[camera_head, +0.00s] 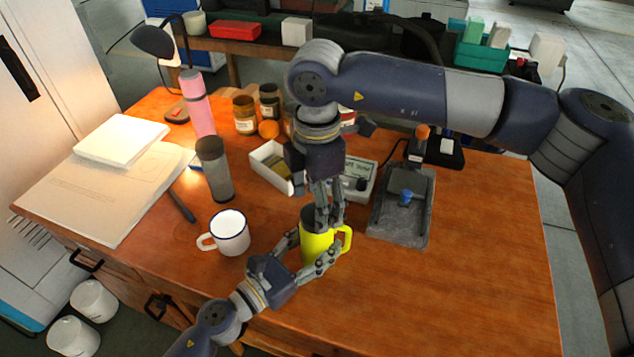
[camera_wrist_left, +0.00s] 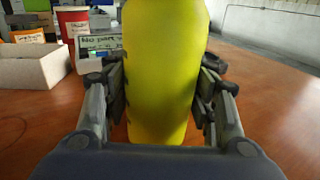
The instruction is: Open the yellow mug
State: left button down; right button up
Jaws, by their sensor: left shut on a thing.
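The yellow mug (camera_head: 314,252) stands upright near the front of the wooden table, its handle to the right. It also fills the middle of the left wrist view (camera_wrist_left: 162,75). A dark grey lid (camera_head: 310,216) shows at its top. My left gripper (camera_head: 316,245) comes from the front and is shut on the mug's body, one finger on each side. My right gripper (camera_head: 328,212) points down from above, its fingertips at the lid and mug rim. The fingers partly cover the lid, so I cannot tell whether they grip it.
A white mug (camera_head: 230,233) stands left of the yellow mug. A grey tray (camera_head: 400,222) with a blue knob lies to the right. A grey tumbler (camera_head: 214,170), a white open box (camera_head: 268,160) and several jars stand behind. The table's front right is clear.

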aim_at(308, 213)
jog(key=shift+f, duration=1.3)
